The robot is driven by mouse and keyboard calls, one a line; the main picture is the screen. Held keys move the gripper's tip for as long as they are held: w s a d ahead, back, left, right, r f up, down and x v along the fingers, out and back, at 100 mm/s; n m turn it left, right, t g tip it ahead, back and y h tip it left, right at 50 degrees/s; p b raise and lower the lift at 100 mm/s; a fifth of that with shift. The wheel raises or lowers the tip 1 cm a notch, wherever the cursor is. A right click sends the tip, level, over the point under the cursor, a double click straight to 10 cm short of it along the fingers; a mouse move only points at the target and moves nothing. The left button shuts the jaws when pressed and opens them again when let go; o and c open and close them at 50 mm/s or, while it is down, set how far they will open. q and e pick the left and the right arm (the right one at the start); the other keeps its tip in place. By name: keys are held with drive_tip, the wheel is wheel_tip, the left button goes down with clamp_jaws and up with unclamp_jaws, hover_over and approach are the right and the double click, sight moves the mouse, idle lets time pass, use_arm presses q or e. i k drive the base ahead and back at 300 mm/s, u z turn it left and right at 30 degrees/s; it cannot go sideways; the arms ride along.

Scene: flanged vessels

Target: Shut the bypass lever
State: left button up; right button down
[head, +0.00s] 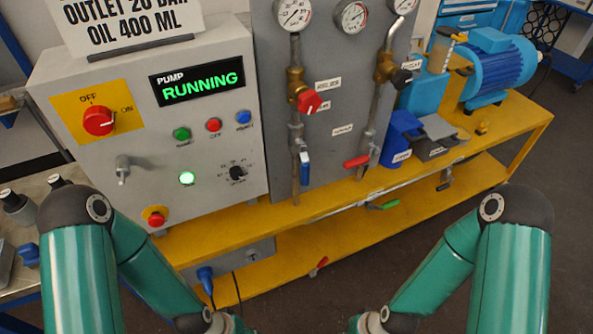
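Several valve levers show in the head view, and their small labels are too blurred to tell which is the bypass lever. A blue lever (305,166) hangs along the left vertical pipe. A red lever (357,161) lies about crosswise at the foot of the right pipe. A green lever (384,206) sits at the bench's front edge, roughly in line with a thin horizontal pipe. Another red lever (321,264) is low by the bottom shelf. Both my arms reach in at the bottom, apart from all levers; their grippers are below the picture edge.
A grey control box (150,130) with a lit RUNNING display stands left of the gauge panel (335,110). Red (308,101) and black (401,77) knobs sit higher on the pipes. A blue motor (495,65) stands right on the yellow bench (520,125). Space before the bench is clear.

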sight(305, 168)
drive_tip(key=z, duration=0.25)
drive_tip(key=k, duration=0.9)
drive_tip(key=z, duration=0.65)
drive_tip(key=i, duration=1)
drive_tip(key=u, duration=0.05)
